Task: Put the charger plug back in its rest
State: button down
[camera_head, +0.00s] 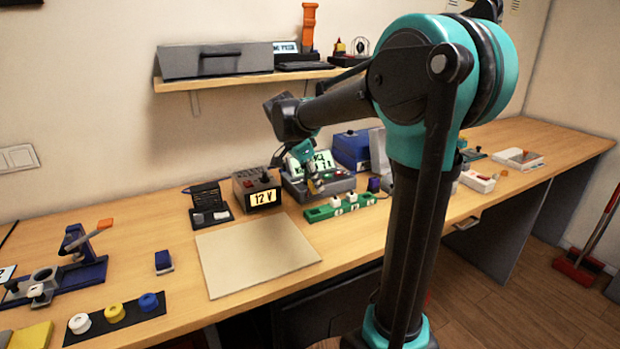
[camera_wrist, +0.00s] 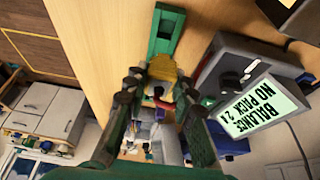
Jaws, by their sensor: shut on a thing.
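My gripper (camera_head: 313,181) is over the workbench, in front of the charger (camera_head: 322,189) and just above the green holder rail (camera_head: 322,213). In the wrist view its two dark fingers (camera_wrist: 162,88) are closed around a yellow plug (camera_wrist: 163,68) with a little red beside it. The plug appears held above the rail, apart from it as far as I can tell. The rail's empty slotted end (camera_wrist: 164,30) shows beyond the plug. The charger's screen (camera_wrist: 262,110) reads "BALANCE NO PACK". Which part is the plug's rest is not clear.
White connectors (camera_head: 337,199) sit in the rail. A 12 V supply box (camera_head: 257,190) stands left of the charger, with a blue box (camera_head: 351,150) behind. A beige mat (camera_head: 255,255) lies clear in front. A shelf (camera_head: 240,80) hangs above.

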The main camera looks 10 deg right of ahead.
jog(key=shift+f, duration=0.1)
jog(key=shift+f, duration=2.75)
jog(key=shift+f, duration=1.15)
jog(key=c, duration=1.2)
grip_release()
jog(key=v, duration=1.2)
jog(key=shift+d, duration=0.1)
